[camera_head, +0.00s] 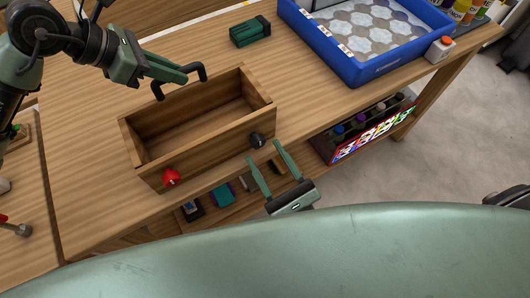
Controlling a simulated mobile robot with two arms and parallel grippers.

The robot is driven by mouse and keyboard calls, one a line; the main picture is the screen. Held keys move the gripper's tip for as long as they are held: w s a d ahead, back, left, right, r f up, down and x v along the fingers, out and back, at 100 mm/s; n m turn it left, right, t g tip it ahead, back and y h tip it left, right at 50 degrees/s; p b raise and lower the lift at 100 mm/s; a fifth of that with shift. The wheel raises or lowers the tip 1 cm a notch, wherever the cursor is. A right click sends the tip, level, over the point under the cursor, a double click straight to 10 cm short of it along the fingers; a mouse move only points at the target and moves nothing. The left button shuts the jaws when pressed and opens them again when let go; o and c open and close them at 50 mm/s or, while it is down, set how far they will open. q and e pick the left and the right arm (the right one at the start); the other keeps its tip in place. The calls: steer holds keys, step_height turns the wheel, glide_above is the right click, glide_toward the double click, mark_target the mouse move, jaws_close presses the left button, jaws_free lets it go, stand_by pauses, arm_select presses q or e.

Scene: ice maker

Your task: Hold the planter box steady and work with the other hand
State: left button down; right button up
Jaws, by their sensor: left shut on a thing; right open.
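The planter box (207,142) is an open, empty wooden box on the table, set at an angle near the front edge. Its front wall carries a red knob (171,177) at the left and a black knob (257,140) at the right. My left gripper (180,82) is shut on the box at its far rim, with black hooked pieces at its tips; the exact contact is hard to make out. My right gripper (266,152) is open and empty, its fingers pointing up toward the black knob, just in front of the box.
A blue tray (374,72) with pale hexagonal pieces stands at the back right, next to a small white box with a red button (441,47). A dark green object (250,32) lies behind the box. Bottles sit on a lower shelf (345,153). Bare tabletop (80,165) lies left of the box.

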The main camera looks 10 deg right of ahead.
arm_select(q)
steer(key=shift+s, duration=0.1)
arm_select(e)
steer(key=v, duration=1.1)
steer(key=shift+f, duration=0.1)
step_height(320, 180, up, 7)
stand_by(0.5)
steer(key=v, duration=0.7)
stand_by(0.3)
